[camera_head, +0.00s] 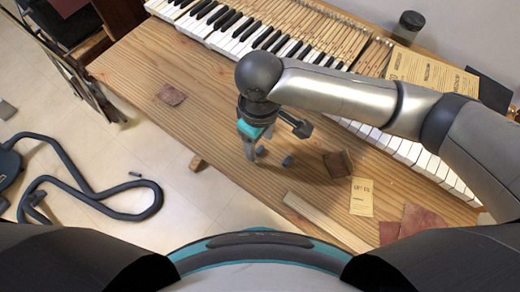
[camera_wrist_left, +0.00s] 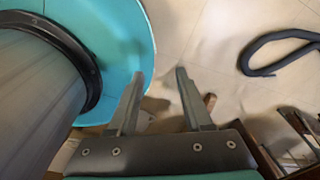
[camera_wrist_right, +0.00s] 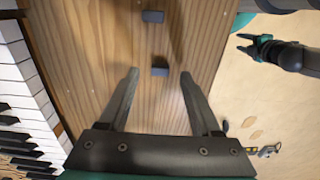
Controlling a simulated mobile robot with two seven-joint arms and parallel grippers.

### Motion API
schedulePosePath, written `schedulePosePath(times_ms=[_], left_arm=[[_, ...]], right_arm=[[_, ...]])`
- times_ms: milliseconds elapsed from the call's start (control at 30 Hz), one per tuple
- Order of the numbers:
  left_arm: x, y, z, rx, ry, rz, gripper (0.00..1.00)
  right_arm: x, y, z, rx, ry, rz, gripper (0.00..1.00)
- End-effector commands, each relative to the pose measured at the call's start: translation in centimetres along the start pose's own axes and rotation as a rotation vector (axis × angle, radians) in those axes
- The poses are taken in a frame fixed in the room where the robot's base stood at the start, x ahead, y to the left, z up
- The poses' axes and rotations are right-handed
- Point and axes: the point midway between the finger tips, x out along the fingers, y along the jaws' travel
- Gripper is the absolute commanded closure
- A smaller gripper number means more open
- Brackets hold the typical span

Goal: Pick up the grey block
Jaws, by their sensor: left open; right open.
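Two small blue-grey blocks lie on the wooden bench: one block (camera_head: 261,150) close beside my right gripper (camera_head: 249,150) and the other (camera_head: 287,161) a little right of it. In the right wrist view one block (camera_wrist_right: 160,70) shows between the fingertips of my right gripper (camera_wrist_right: 159,75), and the other block (camera_wrist_right: 153,16) lies farther up. My right gripper is open, empty and points down over the bench. I cannot tell its exact height. My left gripper (camera_wrist_left: 160,73) is open and empty over the floor; it is not visible in the head view.
Piano keys (camera_head: 235,30) run along the bench's back. Leather pieces (camera_head: 170,95), a dark brown block (camera_head: 337,164), a yellow card (camera_head: 361,197) and a wooden strip (camera_head: 325,222) lie on the bench. A black jar (camera_head: 408,25) stands behind. A hose (camera_head: 90,195) lies on the floor.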

Motion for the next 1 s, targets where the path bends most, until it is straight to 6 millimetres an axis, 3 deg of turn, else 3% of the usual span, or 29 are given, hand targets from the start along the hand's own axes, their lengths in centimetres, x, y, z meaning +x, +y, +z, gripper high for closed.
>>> schedulePosePath(times_ms=[100,333,900,1000], left_arm=[[0.8,-0.4,0.0,-0.003,0.003,-0.005,0.5],[0.6,-1.5,-0.1,-0.003,0.006,-0.02,0.5],[0.7,-1.3,-0.2,-0.002,0.005,-0.017,0.5],[0.7,-0.9,-0.2,-0.001,0.006,-0.012,0.5]], right_arm=[[1.7,0.0,0.1,0.0,-0.002,-0.001,0.35],[1.7,0.0,0.1,-0.001,0.0,0.0,0.35],[1.6,0.0,0.0,-0.001,0.0,0.0,0.99],[1.6,0.0,0.0,-0.001,0.0,0.0,1.0]])
